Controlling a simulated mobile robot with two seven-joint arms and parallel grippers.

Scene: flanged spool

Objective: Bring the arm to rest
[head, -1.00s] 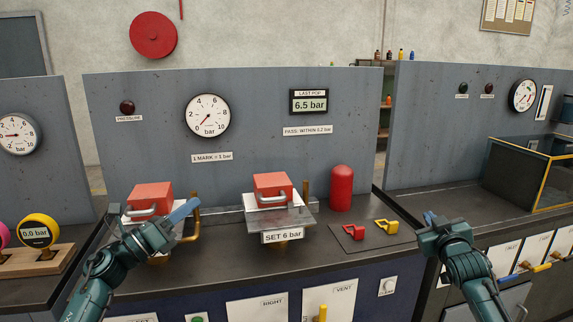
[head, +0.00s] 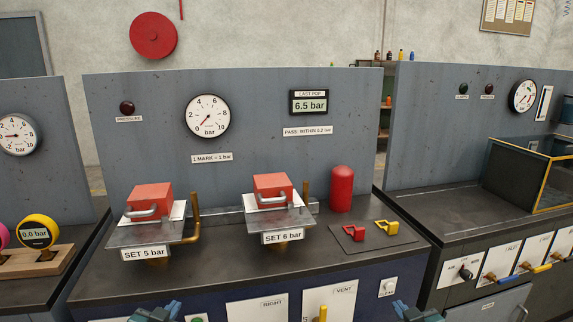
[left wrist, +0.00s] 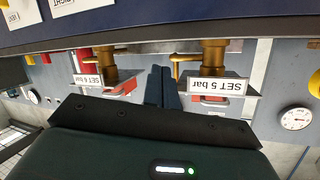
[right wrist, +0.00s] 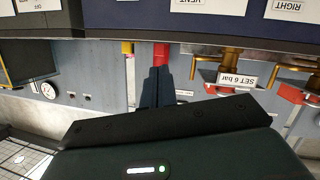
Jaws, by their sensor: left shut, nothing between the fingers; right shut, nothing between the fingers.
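My left gripper (head: 158,312) shows only in part at the bottom edge of the head view, low in front of the bench. In the left wrist view its fingers (left wrist: 161,88) are together with nothing between them. My right gripper (head: 415,312) also shows only in part at the bottom edge of the head view, right of the VENT plate. In the right wrist view its fingers (right wrist: 156,88) are together and empty. Both grippers are apart from everything on the bench.
The bench (head: 220,270) carries two red-topped stands, SET 5 bar (head: 152,196) and SET 6 bar (head: 273,187). A red cylinder (head: 341,190) and a mat with red (head: 353,233) and yellow clips (head: 386,227) are to the right. The bench's front edge is close to both grippers.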

